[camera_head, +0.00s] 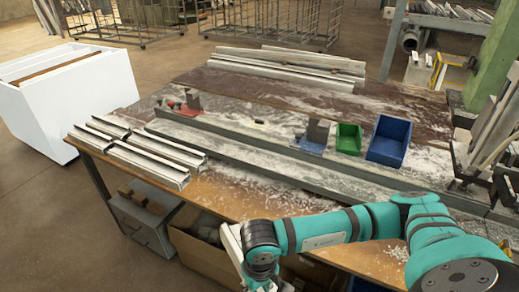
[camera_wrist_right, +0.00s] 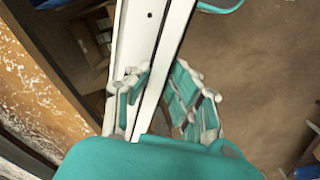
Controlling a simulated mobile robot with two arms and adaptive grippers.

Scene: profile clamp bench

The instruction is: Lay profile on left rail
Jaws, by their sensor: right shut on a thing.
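In the head view my right arm comes in from the right, low over the front edge of the bench. The pale metal profile (camera_head: 231,243) shows in part at its wrist, beyond the bench's front edge; my right gripper's fingers are hidden there. In the right wrist view the right gripper (camera_wrist_right: 160,92) is shut on the profile (camera_wrist_right: 140,32), which runs lengthwise between the fingers. A long grey rail (camera_head: 245,155) lies along the bench, with a red clamp (camera_head: 191,104) near its left end and a blue-based clamp (camera_head: 316,136) farther right. My left gripper is not in view.
Several short profiles (camera_head: 145,160) lie at the bench's left front corner. Longer profiles (camera_head: 290,66) lie at the back. A green bin (camera_head: 348,139) and a blue bin (camera_head: 388,141) stand behind the rail. A white cabinet (camera_head: 75,105) stands left of the bench.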

